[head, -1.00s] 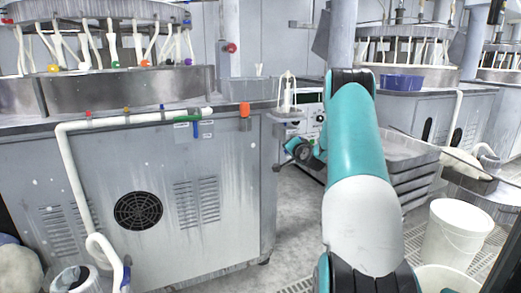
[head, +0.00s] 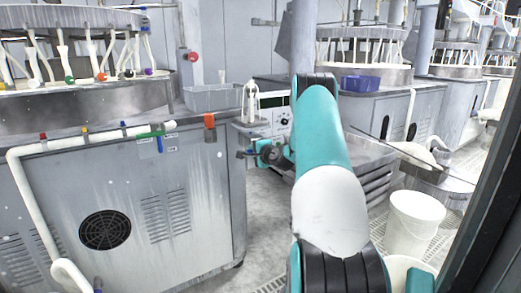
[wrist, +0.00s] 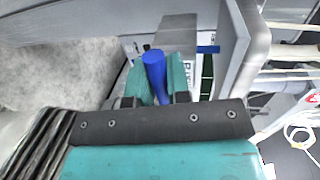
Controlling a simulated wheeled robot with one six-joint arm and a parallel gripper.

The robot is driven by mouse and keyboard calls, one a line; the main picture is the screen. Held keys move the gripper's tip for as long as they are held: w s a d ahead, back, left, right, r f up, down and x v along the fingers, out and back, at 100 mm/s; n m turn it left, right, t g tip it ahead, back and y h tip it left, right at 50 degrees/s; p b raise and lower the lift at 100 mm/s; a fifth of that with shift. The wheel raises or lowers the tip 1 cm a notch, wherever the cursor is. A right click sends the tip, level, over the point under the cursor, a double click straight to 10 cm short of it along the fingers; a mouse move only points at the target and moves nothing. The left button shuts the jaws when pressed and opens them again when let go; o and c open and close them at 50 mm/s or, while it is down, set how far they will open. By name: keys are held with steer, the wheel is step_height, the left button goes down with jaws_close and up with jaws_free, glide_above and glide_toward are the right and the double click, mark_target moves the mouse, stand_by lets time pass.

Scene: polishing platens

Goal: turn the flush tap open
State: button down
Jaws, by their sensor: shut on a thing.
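My gripper (wrist: 157,82) is shut on a blue handle (wrist: 155,70), a rounded bar standing between its two teal fingers in the wrist view. In the head view my gripper (head: 243,154) is small, by the right edge of the near grey cabinet, with a little blue at its tip. A blue lever (head: 160,145) hangs below a green fitting (head: 150,135) on the cabinet's white pipe, beside a label, well left of my gripper. I cannot tell what the held blue handle belongs to.
The grey cabinet (head: 95,195) with a vent fills the left. Stacked grey trays (head: 372,180) and a white bucket (head: 413,222) stand to the right. Some floor between cabinet and trays is clear.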

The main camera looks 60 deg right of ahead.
stand_by(0.4)
steer(key=c, duration=1.1)
jaws_free()
steer(key=shift+s, duration=0.1)
steer(key=b+v, duration=0.1)
steer(key=v, duration=1.6)
steer(key=shift+b, duration=0.35)
steer(key=shift+s+r, duration=0.1)
